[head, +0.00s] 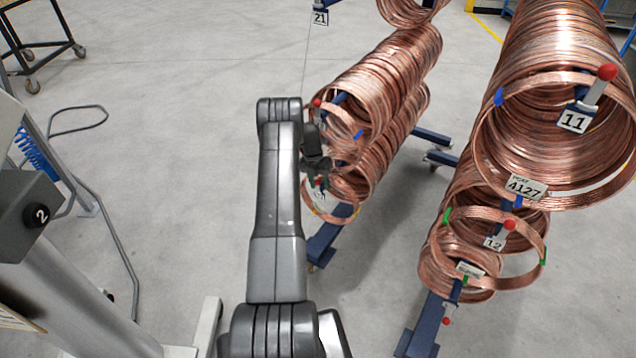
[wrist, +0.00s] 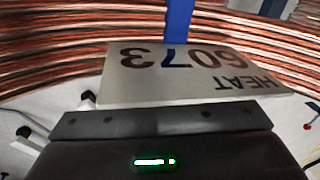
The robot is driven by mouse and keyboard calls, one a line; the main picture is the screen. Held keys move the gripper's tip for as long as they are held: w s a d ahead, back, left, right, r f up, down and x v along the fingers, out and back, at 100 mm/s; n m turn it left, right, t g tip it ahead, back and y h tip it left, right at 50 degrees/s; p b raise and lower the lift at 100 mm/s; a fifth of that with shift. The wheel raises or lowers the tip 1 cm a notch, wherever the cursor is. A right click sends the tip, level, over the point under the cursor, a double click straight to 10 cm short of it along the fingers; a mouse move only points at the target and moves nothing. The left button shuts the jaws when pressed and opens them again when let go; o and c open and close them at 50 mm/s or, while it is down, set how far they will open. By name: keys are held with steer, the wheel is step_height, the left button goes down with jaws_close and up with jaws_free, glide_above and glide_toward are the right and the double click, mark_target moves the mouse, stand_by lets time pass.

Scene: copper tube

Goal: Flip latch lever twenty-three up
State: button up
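In the head view my gripper (head: 316,165) is at the front of the lower left copper coils. A white lever with a red knob (head: 320,182) shows just below it, partly hidden. I cannot read a number there, and no plate reading 23 is legible. Another red-knobbed lever (head: 317,103) is above, beside my arm. In the wrist view a white tag (wrist: 190,74) reading HEAT 6073, upside down, hangs on a blue strap (wrist: 179,20) close in front of my gripper's dark body. Its fingers are not clear enough to tell open or shut.
Left coils (head: 385,70) hang on a blue rack, with plate 21 (head: 320,18) at the top. Right coils (head: 555,50) carry plates 11 (head: 573,121) and 12 (head: 494,242). A grey post with knob 2 (head: 38,215) stands at left.

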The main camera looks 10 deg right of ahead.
steer(key=shift+a, duration=0.15)
steer(key=shift+r, duration=0.15)
steer(key=shift+s+a+r+p, duration=0.1)
steer(key=shift+a+r+p, duration=0.1)
steer(key=shift+p, duration=0.75)
steer(key=shift+s+a+f+t+h+p, duration=0.15)
steer(key=shift+s+a+t+h+p, duration=0.15)
steer(key=shift+t+h+p, duration=0.65)
steer(key=t+h+b, duration=0.1)
steer(key=a+f+t+b, duration=0.1)
steer(key=shift+s+f+h+b, duration=0.1)
steer(key=shift+s+h+b, duration=0.2)
steer(key=shift+s+h, duration=0.1)
